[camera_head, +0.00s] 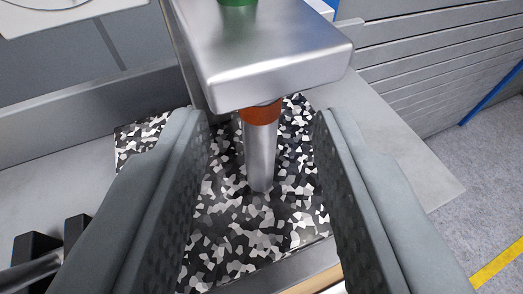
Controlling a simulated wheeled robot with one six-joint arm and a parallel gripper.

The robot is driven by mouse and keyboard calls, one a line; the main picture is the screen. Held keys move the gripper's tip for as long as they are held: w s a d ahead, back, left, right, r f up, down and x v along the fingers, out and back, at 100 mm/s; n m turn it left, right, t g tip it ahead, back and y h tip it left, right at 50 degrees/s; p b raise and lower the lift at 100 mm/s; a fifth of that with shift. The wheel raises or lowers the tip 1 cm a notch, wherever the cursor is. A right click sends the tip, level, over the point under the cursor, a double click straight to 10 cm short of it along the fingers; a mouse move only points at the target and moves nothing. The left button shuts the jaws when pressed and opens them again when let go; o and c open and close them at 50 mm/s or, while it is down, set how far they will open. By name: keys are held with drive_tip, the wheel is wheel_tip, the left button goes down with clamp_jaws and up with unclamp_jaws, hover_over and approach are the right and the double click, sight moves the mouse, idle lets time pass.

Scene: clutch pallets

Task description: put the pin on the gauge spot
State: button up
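A smooth metal cylinder, which looks like the pin (260,155), stands upright on a black, white and grey speckled mat (235,235). An orange ring (260,113) circles its upper end, directly under a brushed metal block (275,65) that overhangs it. I cannot tell whether the ring belongs to the pin or the block. My gripper (262,125) is open. Its grey padded fingers are left and right of the pin, with a clear gap on each side. No separately marked gauge spot shows; the block hides the pin's top.
A black holder with a metal rod (32,270) is at lower left. A green part (238,2) sits on top of the block. Grey slatted panels (440,50) are at upper right. Bare grey floor with a yellow stripe (498,262) lies beyond the bench edge at right.

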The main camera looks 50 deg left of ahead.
drive_tip(key=v, duration=0.8)
drive_tip(key=shift+s+d, duration=0.1)
drive_tip(key=s+d+f+m+t+h, duration=0.2)
drive_tip(key=d, duration=0.7)
drive_tip(key=s+d+f+m+t+h, duration=0.1)
drive_tip(key=d+f+m, duration=0.1)
drive_tip(key=d, duration=0.6)
drive_tip(key=s+d+f+m+t+h, duration=0.1)
drive_tip(key=s+d+f+t+h, duration=0.1)
drive_tip(key=d, duration=0.7)
drive_tip(key=s+d+f+m+t+h, duration=0.1)
drive_tip(key=s+d+f+m+h, duration=0.1)
drive_tip(key=s+d+f, duration=0.4)
drive_tip(key=s+d+f+m+t+h, duration=0.2)
drive_tip(key=s+d+f, duration=0.4)
drive_tip(key=d, duration=0.4)
drive_tip(key=shift+d+m+h, duration=0.3)
drive_tip(key=shift+m+h, duration=0.3)
drive_tip(key=shift+h, duration=0.6)
